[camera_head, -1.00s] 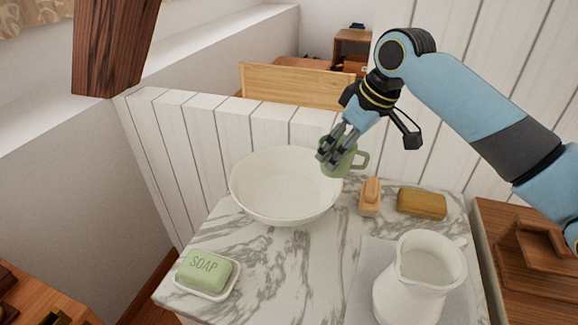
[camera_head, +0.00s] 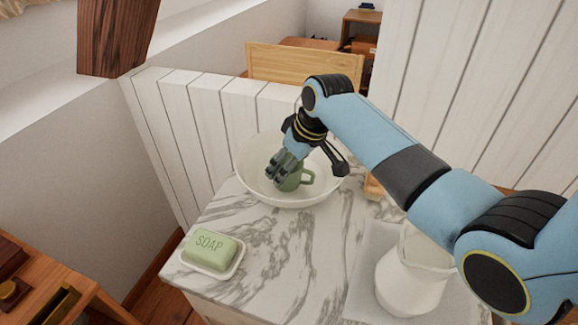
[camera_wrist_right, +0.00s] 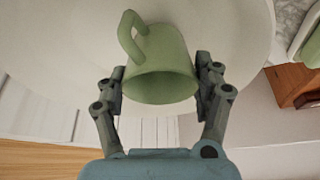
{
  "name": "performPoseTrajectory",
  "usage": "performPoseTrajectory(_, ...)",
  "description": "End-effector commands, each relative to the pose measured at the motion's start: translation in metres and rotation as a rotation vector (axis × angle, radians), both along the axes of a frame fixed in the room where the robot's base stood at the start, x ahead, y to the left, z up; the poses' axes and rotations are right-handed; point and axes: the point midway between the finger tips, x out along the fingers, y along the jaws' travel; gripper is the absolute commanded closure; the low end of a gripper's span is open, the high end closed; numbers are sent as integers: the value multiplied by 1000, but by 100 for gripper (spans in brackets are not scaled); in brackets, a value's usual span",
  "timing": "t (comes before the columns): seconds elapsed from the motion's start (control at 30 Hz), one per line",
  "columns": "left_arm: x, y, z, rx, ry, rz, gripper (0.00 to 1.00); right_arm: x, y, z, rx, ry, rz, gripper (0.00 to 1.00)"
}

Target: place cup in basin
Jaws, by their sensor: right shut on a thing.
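The green cup (camera_head: 292,180) is inside the outline of the white basin (camera_head: 247,168) in the head view, its handle to the right. My right gripper (camera_head: 279,172) is shut on the cup. In the right wrist view the cup (camera_wrist_right: 160,68) sits between the two fingers of my right gripper (camera_wrist_right: 162,84), with the white basin (camera_wrist_right: 230,30) behind it. I cannot tell whether the cup touches the basin's bottom. My left gripper is not in view.
The basin stands on a marble top (camera_head: 255,260). A green soap on a white dish (camera_head: 211,252) lies at the front left. A white pitcher (camera_head: 405,285) stands at the right, partly behind my arm. An orange-brown object (camera_head: 373,187) is mostly hidden by my arm.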

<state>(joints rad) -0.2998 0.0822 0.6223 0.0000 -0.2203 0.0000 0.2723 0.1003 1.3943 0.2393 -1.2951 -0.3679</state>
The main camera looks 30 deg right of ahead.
Motion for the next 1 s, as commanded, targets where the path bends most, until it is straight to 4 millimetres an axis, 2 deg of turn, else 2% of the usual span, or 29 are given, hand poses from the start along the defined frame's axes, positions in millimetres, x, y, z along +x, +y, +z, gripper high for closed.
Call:
performPoseTrajectory(0.4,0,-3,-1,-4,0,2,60,1,0,-7,1,-2,0,72)
performPoseTrajectory(0.43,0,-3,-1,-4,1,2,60,0,0,-7,1,-2,0,30)
performPoseTrajectory(0.6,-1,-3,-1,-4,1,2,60,0,0,-7,1,-2,0,8)
performPoseTrajectory(0.87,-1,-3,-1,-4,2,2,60,0,0,-6,0,-1,0,8)
performPoseTrajectory(1.0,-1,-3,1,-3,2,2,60,-2,-1,4,-1,-2,1,8)
